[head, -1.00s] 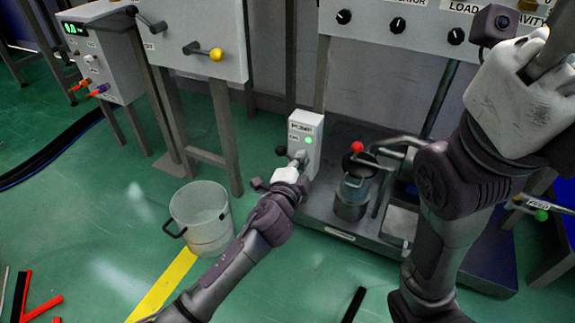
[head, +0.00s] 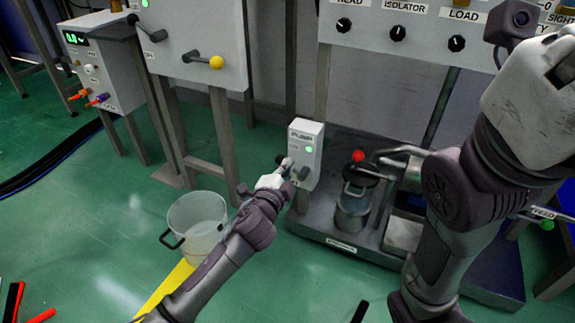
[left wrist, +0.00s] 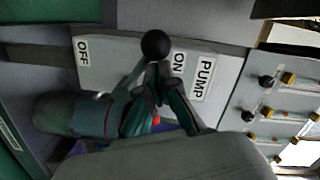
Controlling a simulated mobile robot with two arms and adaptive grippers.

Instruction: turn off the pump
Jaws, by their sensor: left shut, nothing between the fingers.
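The pump box (head: 307,133) is a pale upright box with a lit green lamp on its front. In the left wrist view its panel (left wrist: 120,50) carries the labels PUMP, ON and OFF. A lever with a black ball knob (left wrist: 156,45) stands out from the panel, its ball showing between the two labels, nearer ON. My left gripper (head: 288,164) is shut and empty at the front left of the box. In the left wrist view its fingers (left wrist: 165,85) are close beside the lever, near ON; I cannot tell whether they touch it.
A red-knobbed metal vessel (head: 352,207) stands on a grey platform right of the pump box. A clear bucket (head: 200,222) stands on the green floor at left. My right arm fills the right side.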

